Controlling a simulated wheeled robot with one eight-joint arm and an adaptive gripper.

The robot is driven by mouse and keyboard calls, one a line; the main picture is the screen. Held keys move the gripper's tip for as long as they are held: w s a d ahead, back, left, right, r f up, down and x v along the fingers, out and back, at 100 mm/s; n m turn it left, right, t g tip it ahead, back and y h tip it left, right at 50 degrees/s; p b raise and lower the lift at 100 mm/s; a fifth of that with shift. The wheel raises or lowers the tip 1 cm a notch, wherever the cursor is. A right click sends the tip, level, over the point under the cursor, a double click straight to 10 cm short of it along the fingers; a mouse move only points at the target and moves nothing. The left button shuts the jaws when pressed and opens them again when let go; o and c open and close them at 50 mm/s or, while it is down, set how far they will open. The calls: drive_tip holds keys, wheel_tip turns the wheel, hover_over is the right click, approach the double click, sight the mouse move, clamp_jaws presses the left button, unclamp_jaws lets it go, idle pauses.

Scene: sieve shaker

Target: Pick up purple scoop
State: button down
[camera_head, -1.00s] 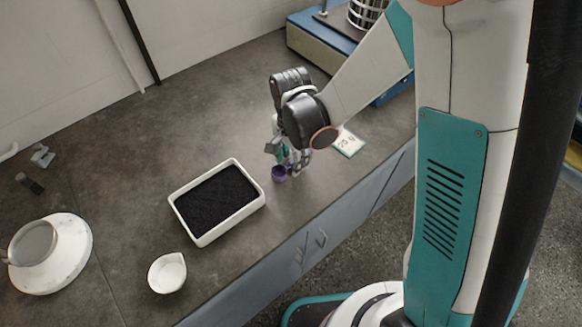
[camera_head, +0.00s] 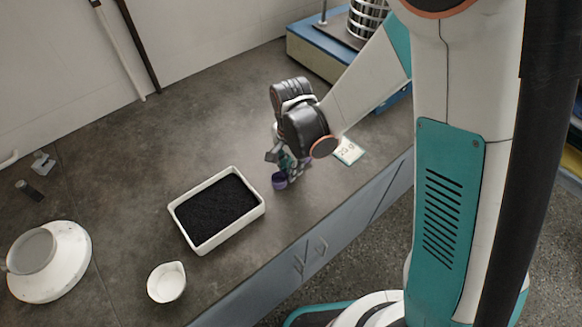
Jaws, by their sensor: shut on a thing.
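The purple scoop (camera_head: 280,181) is at the front middle of the bench, just right of the white tray. Its small round bowl shows below my gripper (camera_head: 287,165), and more purple shows to the right of the fingers. My gripper points down and is shut on the scoop. The wrist and the dark gripper body hide much of the fingers and the handle. I cannot tell whether the scoop is clear of the bench.
A white tray (camera_head: 259,210) of black granules stands left of the scoop. A small white dish (camera_head: 167,282) and a round white device (camera_head: 62,271) are further left. A small card (camera_head: 348,151) lies right. A sieve shaker (camera_head: 325,48) stands at the back.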

wheel_tip(320, 180, up, 19)
drive_tip(key=p, duration=1.3)
drive_tip(key=shift+r, duration=0.2)
drive_tip(key=c, duration=2.3)
unclamp_jaws()
clamp_jaws()
